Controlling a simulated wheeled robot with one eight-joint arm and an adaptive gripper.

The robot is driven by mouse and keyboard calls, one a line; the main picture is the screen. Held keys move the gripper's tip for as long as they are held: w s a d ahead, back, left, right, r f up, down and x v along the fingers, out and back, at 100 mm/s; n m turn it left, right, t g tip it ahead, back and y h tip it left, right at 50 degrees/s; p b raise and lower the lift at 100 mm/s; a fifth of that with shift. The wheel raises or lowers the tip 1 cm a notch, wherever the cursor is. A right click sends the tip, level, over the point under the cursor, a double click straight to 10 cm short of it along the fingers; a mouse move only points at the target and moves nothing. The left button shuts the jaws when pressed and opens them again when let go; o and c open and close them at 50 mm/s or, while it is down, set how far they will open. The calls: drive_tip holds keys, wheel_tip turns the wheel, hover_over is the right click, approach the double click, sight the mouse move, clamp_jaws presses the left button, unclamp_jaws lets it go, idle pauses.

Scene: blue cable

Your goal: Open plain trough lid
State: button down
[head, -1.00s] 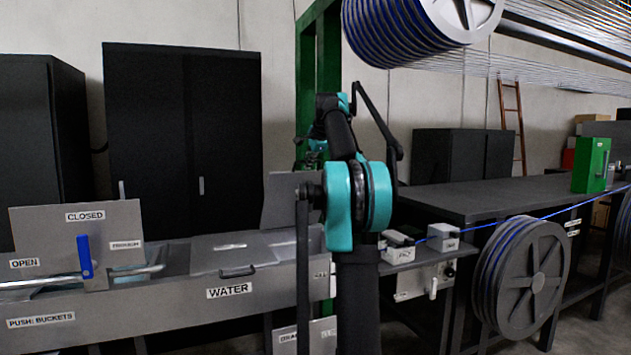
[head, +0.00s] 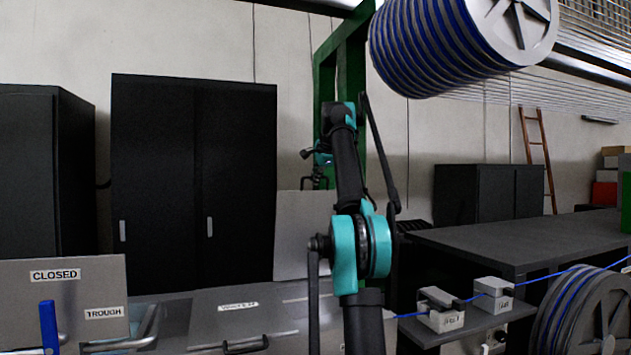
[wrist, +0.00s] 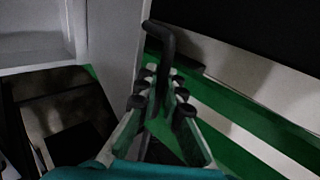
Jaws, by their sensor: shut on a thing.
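The plain trough lid (head: 302,235) is a grey panel standing roughly upright behind my arm in the head view. My gripper (head: 316,182) is at its upper right part, small and partly dark there. In the wrist view the fingers of my gripper (wrist: 163,75) are closed around a dark bar handle (wrist: 163,40). The grey lid panel (wrist: 113,35) is just left of the handle. The lid's lower right edge is hidden by my arm in the head view.
Another grey lid (head: 215,315) with a black handle (head: 245,345) lies flat at front left. A CLOSED panel (head: 90,285) with a blue lever (head: 48,325) is further left. Black cabinets (head: 190,180) stand behind. A cable spool (head: 460,45) hangs above right.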

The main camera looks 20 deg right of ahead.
drive_tip(key=c, duration=1.6)
unclamp_jaws()
drive_tip(key=shift+s+d+r, duration=0.1)
drive_tip(key=shift+s+r, duration=0.45)
drive_tip(key=shift+s, duration=2.05)
drive_tip(key=shift+s+d+r, duration=0.1)
drive_tip(key=shift+s+r, duration=0.45)
drive_tip(key=shift+s, duration=2.05)
drive_tip(key=shift+s+d+r, duration=0.1)
drive_tip(key=shift+s+r, duration=0.45)
drive_tip(key=shift+s, duration=2.05)
